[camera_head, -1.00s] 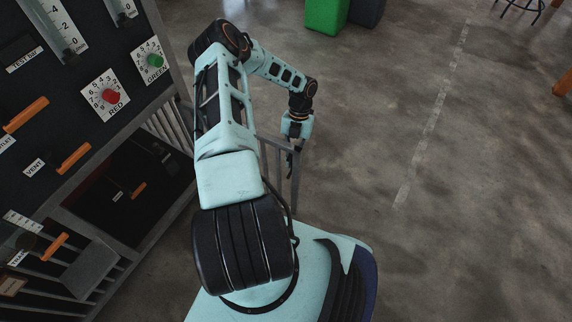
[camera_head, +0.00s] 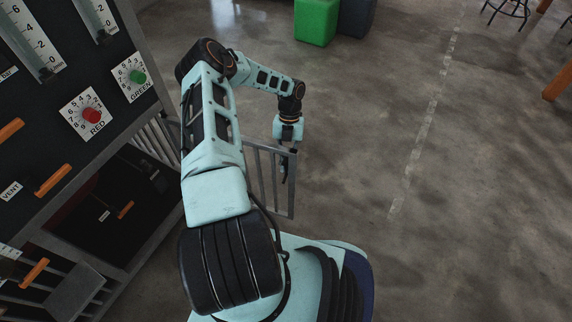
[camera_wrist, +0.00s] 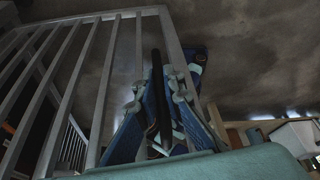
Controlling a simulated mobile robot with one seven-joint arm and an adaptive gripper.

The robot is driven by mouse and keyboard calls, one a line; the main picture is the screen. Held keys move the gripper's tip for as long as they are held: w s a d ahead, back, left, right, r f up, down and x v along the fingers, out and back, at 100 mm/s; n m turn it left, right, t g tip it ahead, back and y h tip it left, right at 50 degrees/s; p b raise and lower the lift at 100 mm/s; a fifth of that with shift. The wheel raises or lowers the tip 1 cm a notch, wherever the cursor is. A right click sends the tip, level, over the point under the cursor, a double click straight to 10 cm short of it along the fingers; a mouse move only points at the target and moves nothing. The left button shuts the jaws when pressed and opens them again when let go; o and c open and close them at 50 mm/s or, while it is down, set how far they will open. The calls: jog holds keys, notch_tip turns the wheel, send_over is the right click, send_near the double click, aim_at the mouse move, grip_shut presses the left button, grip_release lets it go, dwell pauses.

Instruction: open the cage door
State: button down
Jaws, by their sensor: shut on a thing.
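The cage door (camera_head: 293,190) is a grey barred panel in the head view, standing out at an angle from the control cabinet's cage on the left. Its bars and frame also fill the left and middle of the wrist view (camera_wrist: 105,85). My gripper (camera_head: 285,172) points down at the door's free outer edge. In the wrist view my gripper's blue fingers (camera_wrist: 160,125) are closed around a dark upright handle (camera_wrist: 158,85) beside the door's end post. The exact contact is partly hidden by the fingers.
The cabinet (camera_head: 60,135) with dials, orange levers and gauges stands on the left. Grey fixed bars (camera_head: 155,140) run below its panel. A green box (camera_head: 315,22) and a stool (camera_head: 507,12) stand far back. The concrete floor to the right is clear.

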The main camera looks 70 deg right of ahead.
jog(key=c, duration=2)
grip_release()
jog(key=shift+w, duration=0.25)
jog(key=shift+c, duration=0.2)
jog(key=shift+s, duration=0.1)
jog(key=v, duration=1.2)
